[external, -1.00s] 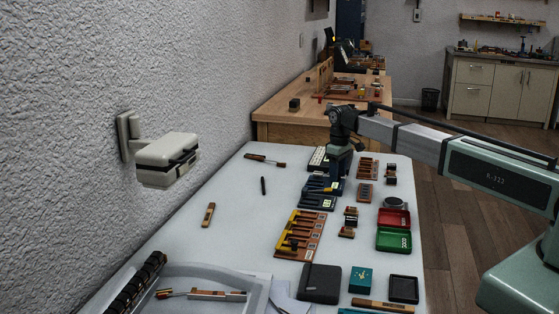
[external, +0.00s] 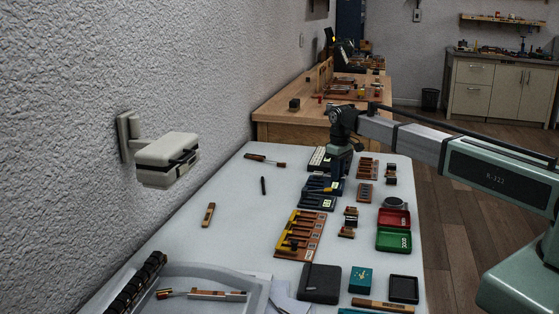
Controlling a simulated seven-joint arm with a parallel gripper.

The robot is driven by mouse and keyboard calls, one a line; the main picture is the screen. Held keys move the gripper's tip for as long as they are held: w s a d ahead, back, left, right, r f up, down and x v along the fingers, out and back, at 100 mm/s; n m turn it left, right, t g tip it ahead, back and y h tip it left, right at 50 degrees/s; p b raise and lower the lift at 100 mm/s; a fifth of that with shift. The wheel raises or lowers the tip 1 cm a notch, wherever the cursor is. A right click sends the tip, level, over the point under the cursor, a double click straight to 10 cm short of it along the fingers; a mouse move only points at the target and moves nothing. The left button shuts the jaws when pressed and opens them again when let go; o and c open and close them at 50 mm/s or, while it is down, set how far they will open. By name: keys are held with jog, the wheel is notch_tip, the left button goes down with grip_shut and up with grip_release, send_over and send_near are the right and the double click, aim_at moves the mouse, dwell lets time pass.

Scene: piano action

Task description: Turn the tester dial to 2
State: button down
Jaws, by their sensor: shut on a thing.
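My gripper (external: 338,178) points straight down over the row of dark blue devices in the middle of the white table. It is shut on a small part there, which I take to be the tester dial; the fingers hide it. A dark blue device (external: 317,202) shows just in front of the gripper. The dial's pointer and numbers cannot be read in this view.
A brown and yellow key rack (external: 299,235) stands nearer on the white table (external: 232,235). Red (external: 393,217) and green (external: 393,240) trays lie to the right. A dark pen-like tool (external: 263,186) lies left, where the table is mostly free.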

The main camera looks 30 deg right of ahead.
jog(key=m, duration=0.5)
jog(key=shift+m, duration=0.3)
jog(key=m, duration=0.5)
jog(key=shift+m, duration=0.3)
dwell(0.3)
jog(key=c, duration=0.9)
grip_release()
jog(key=shift+r, duration=0.1)
notch_tip(320, 180, up, 14)
jog(key=shift+f, duration=0.2)
